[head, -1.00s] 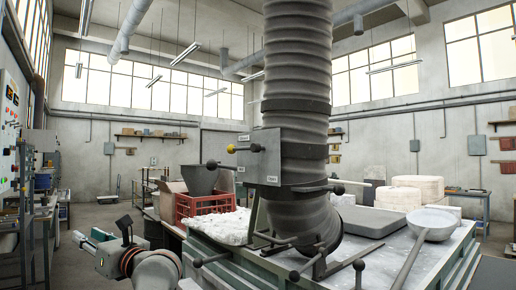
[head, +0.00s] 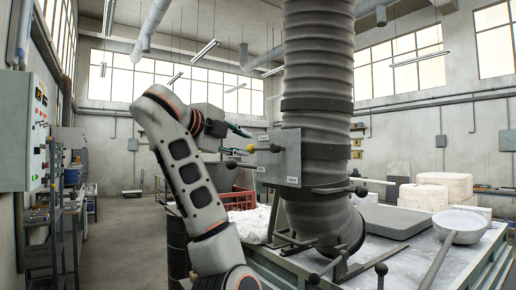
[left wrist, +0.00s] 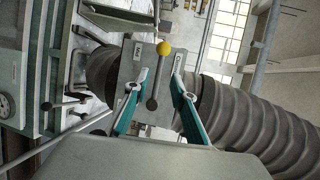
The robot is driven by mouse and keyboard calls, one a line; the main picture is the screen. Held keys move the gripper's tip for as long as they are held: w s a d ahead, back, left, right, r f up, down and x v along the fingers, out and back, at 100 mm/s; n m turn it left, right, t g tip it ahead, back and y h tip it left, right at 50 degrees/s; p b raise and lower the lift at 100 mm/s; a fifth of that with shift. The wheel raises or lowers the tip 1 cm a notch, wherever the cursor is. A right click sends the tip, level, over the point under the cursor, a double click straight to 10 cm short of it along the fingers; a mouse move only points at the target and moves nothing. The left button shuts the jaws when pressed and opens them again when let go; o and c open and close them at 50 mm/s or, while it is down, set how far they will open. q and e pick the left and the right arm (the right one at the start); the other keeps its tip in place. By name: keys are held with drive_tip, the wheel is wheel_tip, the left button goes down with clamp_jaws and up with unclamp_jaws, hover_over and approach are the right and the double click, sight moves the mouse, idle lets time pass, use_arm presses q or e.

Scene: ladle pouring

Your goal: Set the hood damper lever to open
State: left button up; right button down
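The hood damper lever (head: 263,149) is a short dark handle with a yellow ball end, on a grey plate (head: 290,168) fixed to the ribbed duct. It points left in the head view; small white labels sit on the plate, too small to read surely. The lever also shows in the left wrist view (left wrist: 153,92), its yellow ball just past my fingertips. My left gripper (head: 244,142) is open, just left of the lever. In the left wrist view its two teal fingers (left wrist: 161,76) appear either side of the lever; contact cannot be told. My right gripper is out of view.
The thick ribbed duct (head: 318,75) stands behind the plate. Other dark ball-ended rods (head: 360,191) stick out near it. Below is a bench (head: 400,257) with a ladle (head: 459,227) and a grey tray (head: 393,221). A control cabinet (head: 30,130) stands at the left.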

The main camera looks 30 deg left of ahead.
sight(257, 149)
use_arm(q)
drive_tip(key=shift+w+f+p, duration=0.2)
drive_tip(key=shift+w, duration=0.9)
drive_tip(key=shift+w+f+p, duration=0.2)
drive_tip(key=shift+w+f, duration=0.05)
drive_tip(key=shift+w, duration=0.85)
drive_tip(key=shift+w+f+p, duration=0.2)
drive_tip(key=shift+w, duration=0.9)
clamp_jaws()
